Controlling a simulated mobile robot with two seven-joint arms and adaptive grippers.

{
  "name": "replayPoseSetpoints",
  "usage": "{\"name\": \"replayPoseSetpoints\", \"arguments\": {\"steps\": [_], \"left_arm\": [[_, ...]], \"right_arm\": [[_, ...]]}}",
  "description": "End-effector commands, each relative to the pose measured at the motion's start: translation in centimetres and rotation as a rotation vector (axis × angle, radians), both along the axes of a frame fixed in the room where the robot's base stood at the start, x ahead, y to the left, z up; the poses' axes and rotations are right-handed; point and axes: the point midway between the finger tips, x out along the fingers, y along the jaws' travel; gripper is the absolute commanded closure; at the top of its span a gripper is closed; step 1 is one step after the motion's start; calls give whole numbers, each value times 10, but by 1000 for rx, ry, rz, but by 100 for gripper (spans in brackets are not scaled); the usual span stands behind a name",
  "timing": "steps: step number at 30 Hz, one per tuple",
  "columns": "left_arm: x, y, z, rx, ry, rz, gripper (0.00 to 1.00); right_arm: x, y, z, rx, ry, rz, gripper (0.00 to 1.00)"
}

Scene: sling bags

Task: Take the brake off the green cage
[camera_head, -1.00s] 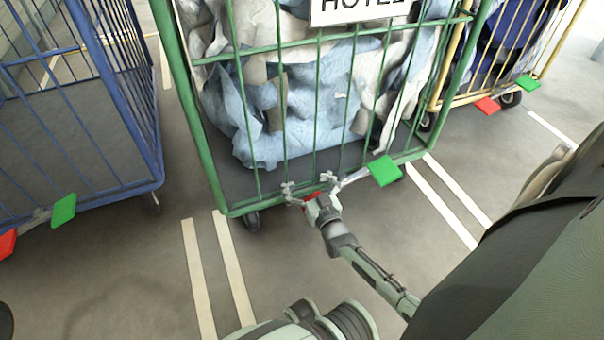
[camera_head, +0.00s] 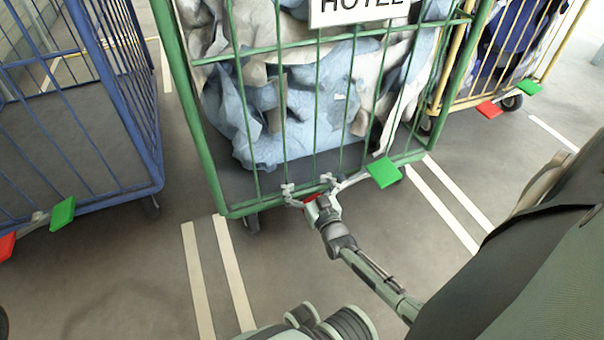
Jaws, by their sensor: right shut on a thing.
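The green cage (camera_head: 206,165) stands in the middle of the head view, filled with white and light-blue cloth. A green pedal (camera_head: 384,173) sticks out at the right of its lower front edge. A red pedal (camera_head: 311,201) sits further left, mostly hidden by my right gripper (camera_head: 309,191). My right gripper is at the cage's lower front edge, shut on the red pedal, with its fingers on either side of it. My left gripper is not in view.
A blue cage (camera_head: 158,125) stands at the left, with its own green pedal (camera_head: 62,213) and red pedal (camera_head: 7,246). A yellow cage (camera_head: 452,75) stands at the right rear with red and green pedals. The floor in front is clear, with white painted lines.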

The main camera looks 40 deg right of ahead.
Motion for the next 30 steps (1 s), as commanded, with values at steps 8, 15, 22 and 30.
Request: {"name": "replayPoseSetpoints", "arguments": {"steps": [8,15,22,30], "left_arm": [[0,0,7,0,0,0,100],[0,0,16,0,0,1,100],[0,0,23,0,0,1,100],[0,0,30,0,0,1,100]], "right_arm": [[-20,0,-8,16,17,-9,19],[-39,7,-11,16,23,-5,19],[-52,11,-6,12,14,-3,19],[-69,16,-4,9,9,-2,19]]}}
